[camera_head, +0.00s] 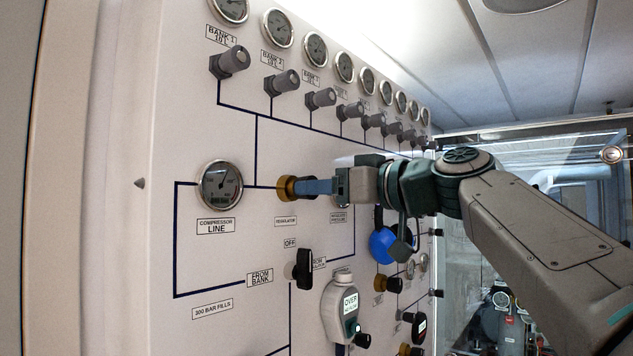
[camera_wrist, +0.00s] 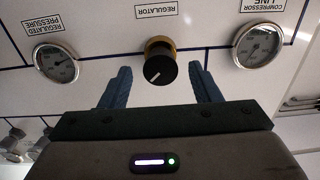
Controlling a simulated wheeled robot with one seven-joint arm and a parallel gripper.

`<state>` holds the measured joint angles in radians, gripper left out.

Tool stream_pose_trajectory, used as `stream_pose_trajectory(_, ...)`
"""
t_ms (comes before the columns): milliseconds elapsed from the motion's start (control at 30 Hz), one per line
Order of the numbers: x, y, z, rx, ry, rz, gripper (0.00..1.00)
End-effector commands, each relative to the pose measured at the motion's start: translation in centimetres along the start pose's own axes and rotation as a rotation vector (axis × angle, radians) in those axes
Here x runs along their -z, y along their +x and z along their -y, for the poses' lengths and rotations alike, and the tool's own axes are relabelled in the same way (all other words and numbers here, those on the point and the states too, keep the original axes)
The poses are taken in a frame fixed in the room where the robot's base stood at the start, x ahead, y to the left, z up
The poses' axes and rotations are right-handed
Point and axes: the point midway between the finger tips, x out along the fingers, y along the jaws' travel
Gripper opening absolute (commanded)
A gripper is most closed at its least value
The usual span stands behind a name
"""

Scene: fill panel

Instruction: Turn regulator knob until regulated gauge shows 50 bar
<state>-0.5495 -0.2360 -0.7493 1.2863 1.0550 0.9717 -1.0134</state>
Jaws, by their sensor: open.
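The regulator knob (camera_wrist: 160,68), black with a white pointer line and a brass collar, sits on the panel between two gauges in the wrist view, which is upside down. In the head view its brass part (camera_head: 283,188) shows at the tips of my gripper's blue fingers. My gripper (camera_wrist: 162,82) is open, with one finger on either side of the knob and gaps visible in the wrist view. The regulated pressure gauge (camera_wrist: 56,63) is at left in the wrist view; its scale is too small to read. In the head view my gripper mostly hides it.
The compressor line gauge (camera_head: 220,186) is left of the knob. A black selector (camera_head: 303,269) and a grey device marked OVER (camera_head: 341,308) are below. A row of grey valves (camera_head: 231,61) and gauges runs above. A blue round part (camera_head: 382,246) sits below my wrist.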

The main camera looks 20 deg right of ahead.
Motion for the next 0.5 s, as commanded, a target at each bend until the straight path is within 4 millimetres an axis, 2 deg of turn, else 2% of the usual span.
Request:
stream_pose_trajectory(100, 0.1, 1.4, 0.0, 0.0, 0.0, 0.002, 0.57)
stream_pose_trajectory(200, 0.1, 2.0, 0.0, -0.001, 0.001, 0.0, 0.57)
stream_pose_trajectory(500, 0.0, 2.2, 0.0, -0.001, 0.001, 0.0, 0.57)
